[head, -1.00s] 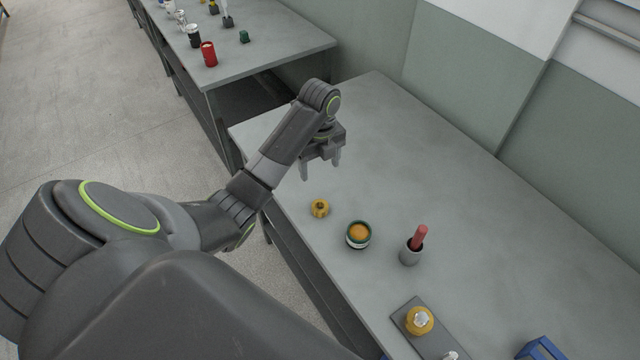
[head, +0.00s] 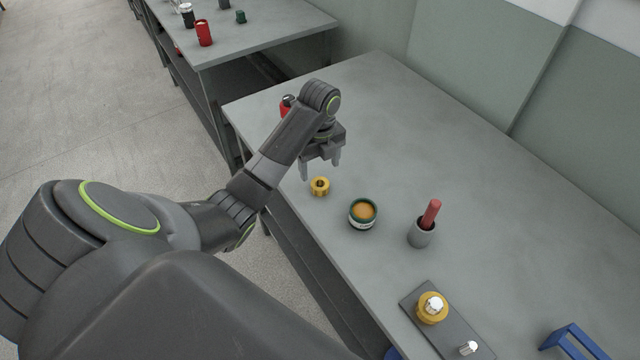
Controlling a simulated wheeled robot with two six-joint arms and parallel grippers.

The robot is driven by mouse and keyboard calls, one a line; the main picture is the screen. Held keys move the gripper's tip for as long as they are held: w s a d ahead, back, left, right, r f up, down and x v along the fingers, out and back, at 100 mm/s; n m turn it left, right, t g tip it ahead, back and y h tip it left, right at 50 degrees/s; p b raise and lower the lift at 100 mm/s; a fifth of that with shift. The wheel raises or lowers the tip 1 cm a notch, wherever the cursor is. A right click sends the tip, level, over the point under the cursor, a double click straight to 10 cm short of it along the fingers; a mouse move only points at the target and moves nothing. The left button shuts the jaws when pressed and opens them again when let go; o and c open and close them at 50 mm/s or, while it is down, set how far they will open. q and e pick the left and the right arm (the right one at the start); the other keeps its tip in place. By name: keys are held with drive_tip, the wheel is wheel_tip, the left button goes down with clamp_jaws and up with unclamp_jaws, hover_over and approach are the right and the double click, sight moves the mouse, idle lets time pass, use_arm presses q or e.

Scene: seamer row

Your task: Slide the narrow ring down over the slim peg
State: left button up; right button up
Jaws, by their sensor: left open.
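A small yellow ring (head: 320,187) with a dark notched centre lies on the grey table, near its left edge. My left gripper (head: 321,170) is open and empty, pointing down, with its fingertips just above the ring in the picture; its height over the table is hard to tell. A dark grey base plate (head: 416,298) lies at the front of the table. It bears a slim silver peg (head: 468,348), bare, near the bottom edge, and another silver-topped peg (head: 434,302) with a wider yellow ring (head: 431,317) around it. My right gripper is out of view.
A green-and-white tub (head: 363,225) with orange contents and a grey cup (head: 421,236) holding a red stick stand between ring and plate. A blue rack (head: 572,340) is at lower right. A red object (head: 285,108) shows behind my arm. The table's back is clear.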

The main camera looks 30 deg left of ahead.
sight(320, 180)
use_arm(q)
drive_tip(key=shift+f+b, duration=0.85)
drive_tip(key=shift+f, duration=0.4)
drive_tip(key=f+b, duration=0.2)
drive_tip(key=shift+w+a+f, duration=0.2)
drive_tip(key=shift+w+f, duration=0.15)
drive_tip(key=shift+f, duration=0.05)
drive_tip(key=shift+f+p, duration=0.35)
drive_tip(key=shift+f, duration=0.55)
drive_tip(key=c, duration=1.1)
